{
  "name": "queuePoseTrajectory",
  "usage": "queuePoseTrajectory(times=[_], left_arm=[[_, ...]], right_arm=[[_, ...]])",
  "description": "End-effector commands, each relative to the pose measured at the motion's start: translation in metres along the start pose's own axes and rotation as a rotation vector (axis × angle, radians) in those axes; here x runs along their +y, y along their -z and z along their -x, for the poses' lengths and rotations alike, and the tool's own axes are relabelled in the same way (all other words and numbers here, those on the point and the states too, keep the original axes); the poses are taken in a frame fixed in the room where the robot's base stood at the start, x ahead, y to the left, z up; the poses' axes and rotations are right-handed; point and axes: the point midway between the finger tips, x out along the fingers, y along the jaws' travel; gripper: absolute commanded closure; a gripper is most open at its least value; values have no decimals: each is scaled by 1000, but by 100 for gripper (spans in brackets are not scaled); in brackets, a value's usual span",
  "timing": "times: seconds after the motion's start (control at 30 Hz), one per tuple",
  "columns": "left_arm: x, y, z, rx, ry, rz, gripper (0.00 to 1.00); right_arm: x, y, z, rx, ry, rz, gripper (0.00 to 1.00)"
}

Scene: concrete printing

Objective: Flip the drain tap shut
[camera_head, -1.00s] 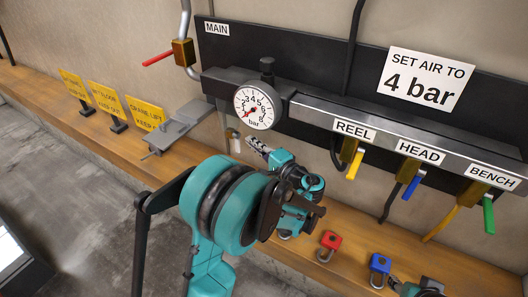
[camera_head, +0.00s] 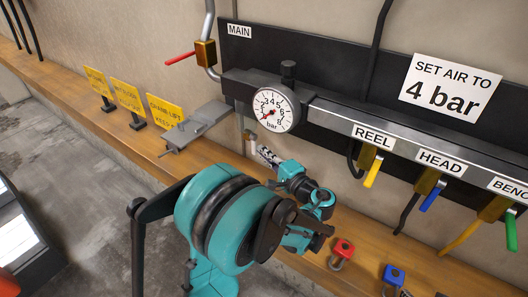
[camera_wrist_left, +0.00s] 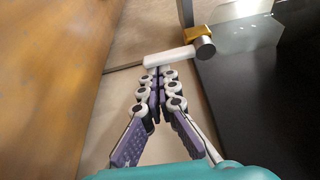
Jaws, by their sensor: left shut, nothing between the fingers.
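The drain tap (camera_head: 252,146) is a small brass valve with a short white lever, under the left end of the manifold and left of the gauge. In the left wrist view its white lever (camera_wrist_left: 170,57) lies across the picture, joined to a grey round end beside the brass body (camera_wrist_left: 199,34). My left gripper (camera_head: 262,152) is just to the right of the tap in the head view. In the left wrist view the gripper (camera_wrist_left: 157,74) has its fingers together and empty, tips right at the lever. I cannot tell whether they touch. My right gripper is not in view.
A gauge (camera_head: 273,111) sits above my left gripper. The main valve with a red handle (camera_head: 180,58) is at upper left. Yellow (camera_head: 373,171), blue (camera_head: 430,199) and green levers hang to the right. A grey plate (camera_head: 198,126), yellow signs and padlocks stand on the wooden ledge (camera_head: 215,158).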

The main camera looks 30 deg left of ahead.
Motion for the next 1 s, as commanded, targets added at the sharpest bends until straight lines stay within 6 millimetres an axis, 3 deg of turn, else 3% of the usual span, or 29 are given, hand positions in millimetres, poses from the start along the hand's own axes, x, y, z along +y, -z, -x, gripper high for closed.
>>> queuePoseTrajectory(times=[0.53,1.0], left_arm=[[0,-8,2,-2,-44,-125,100],[-4,-29,10,-2,-180,-512,100]], right_arm=[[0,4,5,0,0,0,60],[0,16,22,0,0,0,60]])
